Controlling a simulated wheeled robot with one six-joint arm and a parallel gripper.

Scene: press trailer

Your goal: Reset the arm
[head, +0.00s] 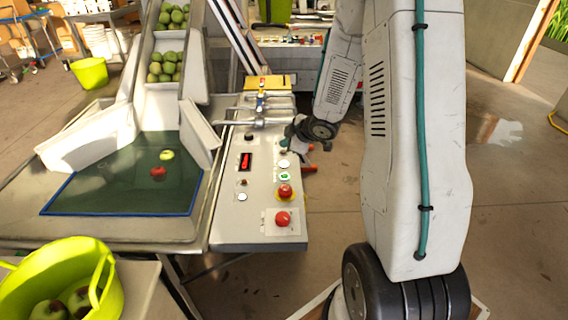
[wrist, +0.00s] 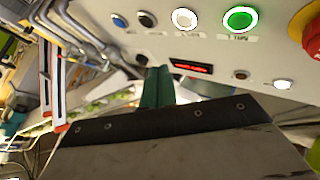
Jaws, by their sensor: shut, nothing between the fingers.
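My gripper shows in the wrist view (wrist: 159,75) as teal fingers pressed together with nothing between them. It points towards the grey control panel, which fills the top of that view. In the head view my arm comes down on the right and bends back, so its end is beside the far right edge of the control panel (head: 226,228); the fingers are hard to make out there. The panel carries a green-lit button (wrist: 240,19), a white-lit button (wrist: 184,18) and a red display (wrist: 192,66). I cannot tell whether the fingers touch anything.
A red mushroom button on yellow (head: 285,191) and another red button (head: 283,219) stand up from the panel. Metal pipes (head: 275,103) lie at its far end. A dark green mat (head: 110,195) bears two fruits. A lime bucket (head: 105,290) stands front left. Floor on the right is open.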

